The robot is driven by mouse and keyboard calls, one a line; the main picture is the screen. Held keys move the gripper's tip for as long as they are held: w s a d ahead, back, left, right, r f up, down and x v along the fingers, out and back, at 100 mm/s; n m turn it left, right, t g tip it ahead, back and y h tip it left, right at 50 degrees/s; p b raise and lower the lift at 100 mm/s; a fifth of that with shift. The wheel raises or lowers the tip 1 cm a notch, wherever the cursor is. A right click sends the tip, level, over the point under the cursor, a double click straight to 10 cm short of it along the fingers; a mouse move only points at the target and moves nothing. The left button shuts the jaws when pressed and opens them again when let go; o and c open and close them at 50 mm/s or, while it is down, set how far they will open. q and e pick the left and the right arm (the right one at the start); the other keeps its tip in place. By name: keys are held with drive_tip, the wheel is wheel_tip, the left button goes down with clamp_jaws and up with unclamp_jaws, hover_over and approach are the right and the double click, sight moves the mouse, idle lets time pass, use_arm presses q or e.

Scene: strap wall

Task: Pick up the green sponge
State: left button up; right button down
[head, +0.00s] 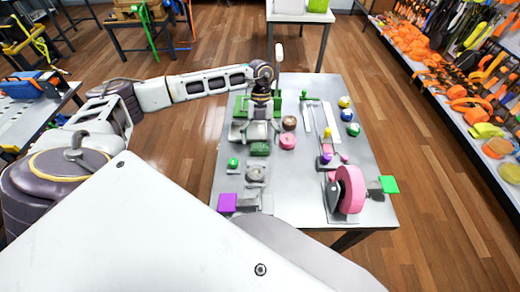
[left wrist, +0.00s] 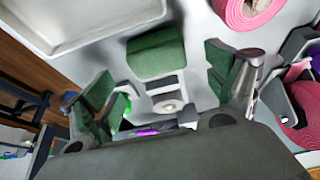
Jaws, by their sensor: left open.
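The green sponge (head: 260,149) is a small dark green block lying on the grey table, left of its middle. It also shows in the left wrist view (left wrist: 155,52), near the top centre, whole and clear. My left gripper (head: 262,138) is open over the table, close to the sponge. In the left wrist view my left gripper (left wrist: 165,72) has its two green-padded fingers spread wide, one on each side of the sponge. Nothing is between the pads in their grip, and no contact with the sponge shows. My right gripper is not in view.
A white tray (left wrist: 75,20) lies beside the sponge. A purple block (head: 227,203) and a green block (head: 389,185) sit at the table edges.

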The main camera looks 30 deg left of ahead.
sight(260, 148)
use_arm(q)
drive_tip(key=shift+p+x, duration=0.4)
drive_tip(key=shift+x, duration=1.85)
drive_tip(key=c, duration=0.7)
